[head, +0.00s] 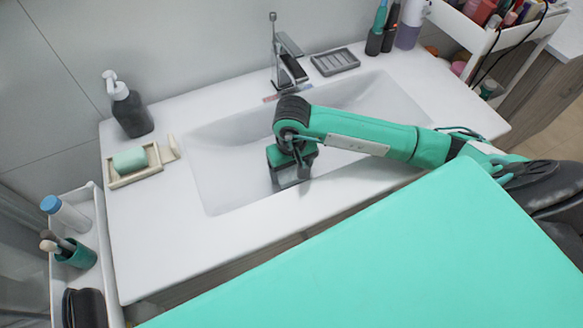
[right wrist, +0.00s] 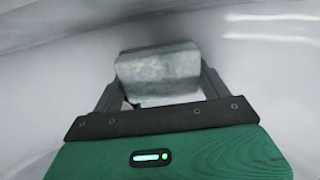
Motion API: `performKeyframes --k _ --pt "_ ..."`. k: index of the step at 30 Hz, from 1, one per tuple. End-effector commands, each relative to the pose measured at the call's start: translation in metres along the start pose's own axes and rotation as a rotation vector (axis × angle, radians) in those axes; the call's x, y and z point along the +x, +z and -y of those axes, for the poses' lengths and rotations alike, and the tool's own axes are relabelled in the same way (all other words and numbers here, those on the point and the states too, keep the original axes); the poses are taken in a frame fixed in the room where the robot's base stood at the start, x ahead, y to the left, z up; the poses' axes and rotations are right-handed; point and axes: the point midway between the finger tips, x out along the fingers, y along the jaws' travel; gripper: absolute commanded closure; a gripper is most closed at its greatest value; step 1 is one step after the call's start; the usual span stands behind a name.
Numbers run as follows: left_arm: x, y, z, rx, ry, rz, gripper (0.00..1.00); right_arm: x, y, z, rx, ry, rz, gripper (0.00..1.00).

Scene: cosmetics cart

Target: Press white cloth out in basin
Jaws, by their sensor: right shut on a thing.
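The white basin (head: 222,178) is sunk into the white countertop. My right gripper (head: 291,182) reaches down into it from the right, near its middle. In the right wrist view my right gripper (right wrist: 160,90) is shut on a pale grey, mottled, block-like bundle, which appears to be the cloth (right wrist: 157,68). The bundle sits between the two fingers, close to the basin surface. I cannot tell whether it touches the basin. In the head view the gripper and arm largely hide it. My left gripper is not in view.
A faucet (head: 286,55) stands behind the basin, with a grey soap dish (head: 335,62) to its right. A dark pump bottle (head: 128,107) and a tray with green soap (head: 130,160) stand at left. Side carts (head: 92,205) flank the counter. The front-left countertop is clear.

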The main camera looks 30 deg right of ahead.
Motion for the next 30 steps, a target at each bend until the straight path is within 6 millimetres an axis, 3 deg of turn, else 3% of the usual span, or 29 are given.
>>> performKeyframes --k 30 --pt "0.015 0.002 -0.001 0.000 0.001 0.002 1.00 0.009 0.000 -0.001 0.000 0.001 0.002 0.41"
